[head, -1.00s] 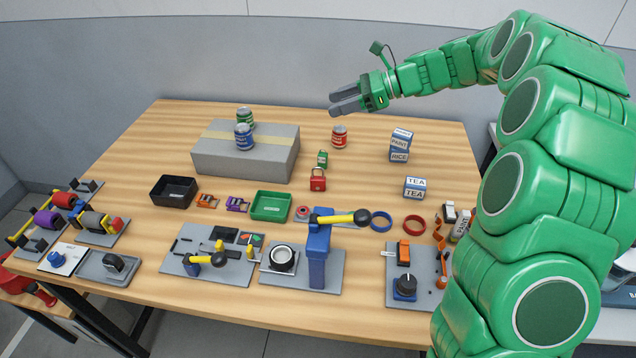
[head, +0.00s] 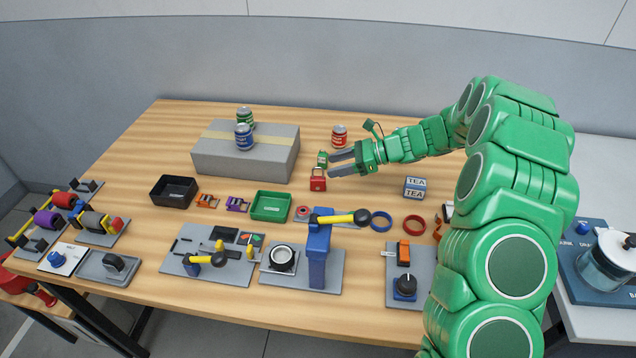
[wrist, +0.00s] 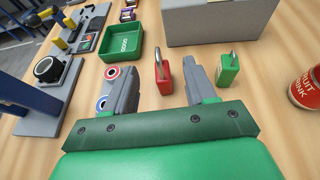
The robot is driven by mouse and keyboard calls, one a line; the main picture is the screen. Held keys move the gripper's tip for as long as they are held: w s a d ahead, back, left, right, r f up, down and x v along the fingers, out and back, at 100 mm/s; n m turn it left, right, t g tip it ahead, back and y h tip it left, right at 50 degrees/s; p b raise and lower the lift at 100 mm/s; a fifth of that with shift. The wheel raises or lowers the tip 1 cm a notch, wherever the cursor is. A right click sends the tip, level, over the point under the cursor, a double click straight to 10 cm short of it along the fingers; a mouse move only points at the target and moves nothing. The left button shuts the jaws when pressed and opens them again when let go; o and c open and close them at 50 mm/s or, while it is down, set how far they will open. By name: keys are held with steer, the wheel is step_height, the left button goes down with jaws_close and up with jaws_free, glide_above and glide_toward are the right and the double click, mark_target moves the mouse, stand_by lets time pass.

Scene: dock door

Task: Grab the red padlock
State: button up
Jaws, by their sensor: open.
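The red padlock (head: 318,183) stands on the wooden table, just left of my gripper in the head view. In the wrist view the red padlock (wrist: 164,78) shows its metal shackle and lies ahead, between the lines of the two fingers. My gripper (head: 332,164) is open and empty, low over the table with its fingers pointing left at the padlock. In the wrist view my gripper (wrist: 160,78) has one grey finger on each side of the padlock. I cannot tell whether either finger touches it.
A green padlock (wrist: 228,68) stands just outside the right finger in the wrist view. A red can (head: 339,136) is behind. A green tray (head: 271,206) and a grey box (head: 245,160) lie to the left. A blue post with a yellow handle (head: 318,245) stands in front.

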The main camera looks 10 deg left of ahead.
mark_target(312, 178)
step_height(312, 178, down, 4)
steer(key=shift+r, duration=0.15)
steer(key=shift+a, duration=0.1)
steer(key=shift+x, duration=3.85)
steer(key=shift+s, duration=0.1)
jaws_close()
